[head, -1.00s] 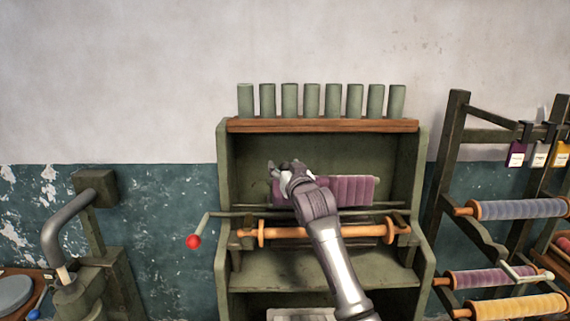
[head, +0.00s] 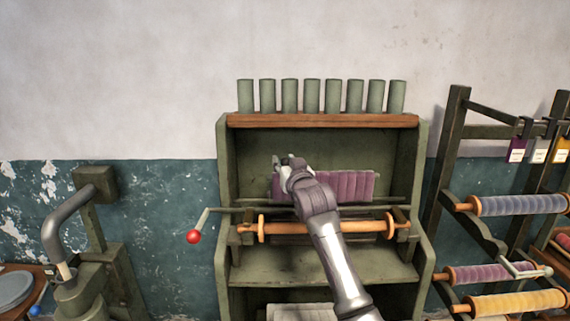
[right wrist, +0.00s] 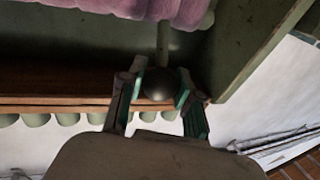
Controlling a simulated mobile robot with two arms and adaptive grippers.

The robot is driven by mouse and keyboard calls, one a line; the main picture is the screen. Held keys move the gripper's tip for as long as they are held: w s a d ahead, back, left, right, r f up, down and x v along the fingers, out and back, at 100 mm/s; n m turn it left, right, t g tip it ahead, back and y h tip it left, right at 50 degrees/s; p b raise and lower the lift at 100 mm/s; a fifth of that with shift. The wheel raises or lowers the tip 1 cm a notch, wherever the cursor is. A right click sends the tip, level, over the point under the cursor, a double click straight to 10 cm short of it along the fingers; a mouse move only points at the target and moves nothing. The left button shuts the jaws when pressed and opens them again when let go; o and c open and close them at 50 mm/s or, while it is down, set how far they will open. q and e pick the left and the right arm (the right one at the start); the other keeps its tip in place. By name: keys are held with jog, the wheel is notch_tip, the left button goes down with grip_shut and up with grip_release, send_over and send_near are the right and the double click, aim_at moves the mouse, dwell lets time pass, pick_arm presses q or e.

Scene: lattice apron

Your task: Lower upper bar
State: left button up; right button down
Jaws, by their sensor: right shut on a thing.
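A purple ribbed cloth (head: 352,186) stands across the inside of the green cabinet; it also shows at the top of the right wrist view (right wrist: 130,8). My right gripper (head: 288,161) is at the cloth's upper left end in the head view. In the right wrist view my right gripper (right wrist: 160,88) has its green-padded fingers on both sides of a dark round knob (right wrist: 158,84) and is shut on it. A thin rod seems to run from the knob toward the cloth. I cannot make out the upper bar as a separate part. My left gripper is not in view.
Below the cloth are a thin rod and an orange wooden roller (head: 350,228). A crank with a red knob (head: 193,237) juts out left. Several green cylinders (head: 311,96) stand on the cabinet's top shelf (head: 320,122). A rack of yarn rollers (head: 520,206) stands right.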

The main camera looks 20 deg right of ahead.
jog(key=s+a+f+n+t+y+b, duration=0.1)
jog(key=s+f+t+b, duration=0.3)
jog(key=b, duration=1)
jog(key=s+a+f+n+t+y+b, duration=0.2)
jog(key=f+b, duration=0.7)
jog(key=b, duration=0.6)
jog(key=s+n+t+y, duration=0.1)
jog(key=s+n+t, duration=0.1)
jog(key=s+t, duration=0.1)
jog(key=shift+s+f+t, duration=0.2)
jog(key=shift+s+t, duration=0.1)
jog(key=shift+f, duration=0.2)
jog(key=c, duration=1.1)
grip_release()
jog(key=o, duration=0.3)
jog(key=shift+d+r, duration=0.1)
jog(key=shift+r, duration=0.05)
jog(key=shift+s, duration=0.1)
jog(key=v, duration=1.2)
